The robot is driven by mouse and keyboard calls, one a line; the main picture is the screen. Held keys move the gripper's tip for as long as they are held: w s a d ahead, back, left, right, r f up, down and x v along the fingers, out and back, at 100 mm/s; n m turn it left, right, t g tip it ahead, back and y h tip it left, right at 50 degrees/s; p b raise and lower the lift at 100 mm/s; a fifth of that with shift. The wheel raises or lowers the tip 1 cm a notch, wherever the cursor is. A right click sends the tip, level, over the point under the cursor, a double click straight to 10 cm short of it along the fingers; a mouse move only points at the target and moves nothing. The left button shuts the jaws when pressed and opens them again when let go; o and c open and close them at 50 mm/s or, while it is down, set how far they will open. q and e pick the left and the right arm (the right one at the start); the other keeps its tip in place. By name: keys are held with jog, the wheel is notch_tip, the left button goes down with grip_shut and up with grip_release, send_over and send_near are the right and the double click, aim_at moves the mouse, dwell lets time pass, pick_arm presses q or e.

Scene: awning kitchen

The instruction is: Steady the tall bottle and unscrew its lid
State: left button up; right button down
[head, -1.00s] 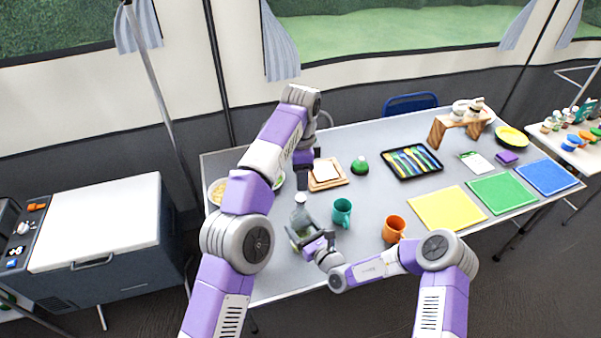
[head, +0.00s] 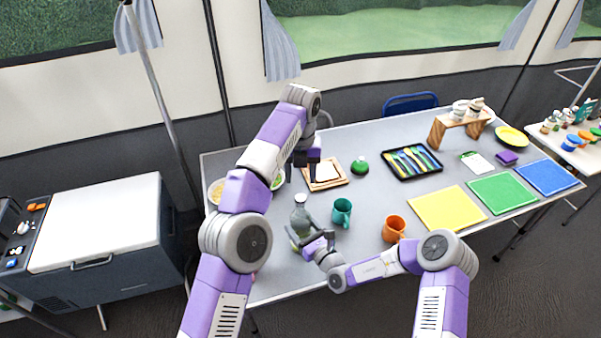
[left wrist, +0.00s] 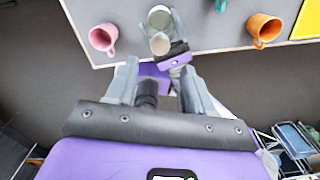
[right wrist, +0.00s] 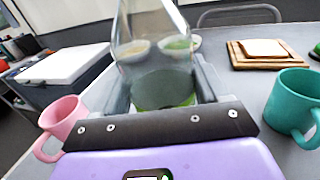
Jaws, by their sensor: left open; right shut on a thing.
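The tall clear bottle (head: 300,222) stands upright near the table's front edge, with green showing at its base in the right wrist view (right wrist: 155,45). Its pale grey lid (head: 299,198) is on top; the lid shows from above in the left wrist view (left wrist: 159,43). My right gripper (head: 304,240) is shut around the bottle's body, one finger on each side. My left gripper (head: 302,179) is open and empty above the lid, apart from it. In the left wrist view, the open fingers (left wrist: 158,72) have nothing between them.
A teal mug (head: 342,211) stands close to the right of the bottle, and an orange mug (head: 393,229) farther right. A pink mug (left wrist: 103,38) is on the bottle's other side. A wooden board (head: 325,175) with a white slab lies behind.

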aim_at(301, 197)
pick_arm(q)
jog(key=shift+f+m, duration=0.1)
jog(key=shift+m, duration=0.3)
jog(key=shift+f, duration=3.9)
